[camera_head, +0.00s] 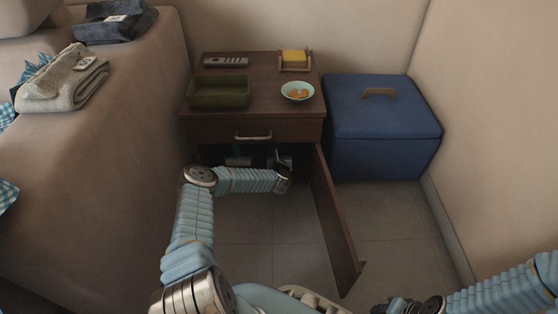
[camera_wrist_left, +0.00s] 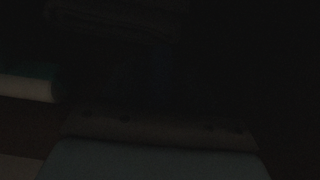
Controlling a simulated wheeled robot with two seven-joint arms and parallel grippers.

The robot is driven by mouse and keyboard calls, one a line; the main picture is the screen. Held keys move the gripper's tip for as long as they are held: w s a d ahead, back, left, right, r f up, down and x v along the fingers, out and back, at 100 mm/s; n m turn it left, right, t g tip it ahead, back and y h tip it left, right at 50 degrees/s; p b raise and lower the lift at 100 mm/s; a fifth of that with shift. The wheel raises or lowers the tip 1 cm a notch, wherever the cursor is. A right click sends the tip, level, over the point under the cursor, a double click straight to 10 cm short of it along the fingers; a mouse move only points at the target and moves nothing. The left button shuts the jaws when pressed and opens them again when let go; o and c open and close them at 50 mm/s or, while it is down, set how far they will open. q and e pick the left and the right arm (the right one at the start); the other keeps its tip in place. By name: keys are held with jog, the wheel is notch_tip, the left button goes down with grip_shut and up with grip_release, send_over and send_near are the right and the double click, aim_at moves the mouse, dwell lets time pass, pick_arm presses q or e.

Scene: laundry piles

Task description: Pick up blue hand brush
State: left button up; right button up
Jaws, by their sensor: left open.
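The blue hand brush cannot be made out with certainty. In the dark left wrist view only a faint bluish upright patch shows near the middle, too dim to identify. My left gripper (camera_head: 284,160) is open at the mouth of the open lower compartment of the brown cabinet (camera_head: 210,128), partly in shadow. I cannot tell whether it touches anything. Dim objects lie inside the compartment behind it. My right arm comes in at the bottom right; its gripper is out of the picture.
The cabinet door (camera_head: 335,225) stands open right of my left arm. A green tray (camera_head: 220,104), a remote (camera_head: 226,61), a bowl (camera_head: 298,97) and a yellow sponge (camera_head: 294,56) are on top. A blue storage box (camera_head: 382,155) stands right. A white-and-green thing (camera_wrist_left: 28,88) shows in the wrist view.

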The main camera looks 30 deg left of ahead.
pick_arm(q)
grip_shut()
dwell(0.3)
